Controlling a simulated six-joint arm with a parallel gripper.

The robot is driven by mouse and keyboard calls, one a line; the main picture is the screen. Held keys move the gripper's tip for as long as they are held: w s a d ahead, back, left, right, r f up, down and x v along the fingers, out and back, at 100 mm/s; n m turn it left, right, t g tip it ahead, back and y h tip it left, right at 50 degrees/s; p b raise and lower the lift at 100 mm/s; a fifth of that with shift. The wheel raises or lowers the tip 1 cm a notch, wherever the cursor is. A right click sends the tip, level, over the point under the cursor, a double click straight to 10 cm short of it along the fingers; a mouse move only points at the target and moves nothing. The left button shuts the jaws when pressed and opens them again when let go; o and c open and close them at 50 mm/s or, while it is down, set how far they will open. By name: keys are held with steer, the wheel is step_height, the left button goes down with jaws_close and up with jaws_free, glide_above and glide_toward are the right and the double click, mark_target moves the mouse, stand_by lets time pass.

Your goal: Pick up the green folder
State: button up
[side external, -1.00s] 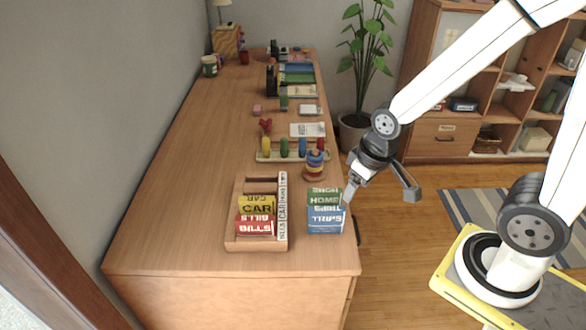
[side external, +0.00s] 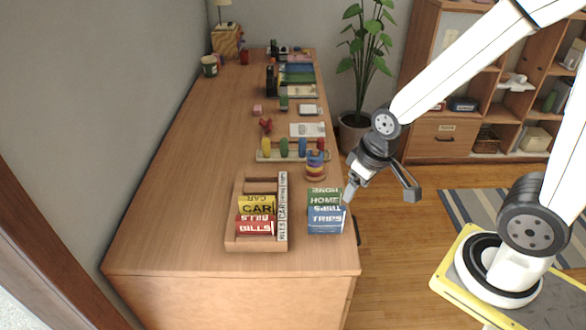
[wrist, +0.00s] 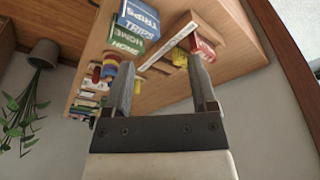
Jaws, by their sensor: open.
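The green folder (side external: 325,196) is labelled HOME and stands near the right edge of the desk, directly behind a blue TRIPS folder (side external: 326,225). Its lower part is hidden by the blue one in the side external view. In the wrist view the green folder (wrist: 124,42) is at upper left, against the blue folder (wrist: 140,17). My gripper (side external: 381,190) is open and empty, to the right of the folders, with one finger close beside them and the other out past the desk edge. Its two fingers also show in the wrist view (wrist: 162,75), with nothing between them.
A wooden tray (side external: 256,246) with yellow CAR and red BILLS folders stands left of the green folder. A ring stacker (side external: 315,165) and a peg toy (side external: 290,155) stand just behind. The desk's (side external: 175,210) left side is clear.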

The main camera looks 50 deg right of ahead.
steer(key=n+g, duration=0.3)
steer(key=n, duration=0.6)
glide_above(325, 190)
step_height(325, 190, down, 13)
steer(key=shift+s+d+f, duration=0.1)
steer(key=shift+d, duration=0.05)
steer(key=shift+f, duration=1.25)
steer(key=shift+f, duration=0.1)
steer(key=shift+f, duration=2.5)
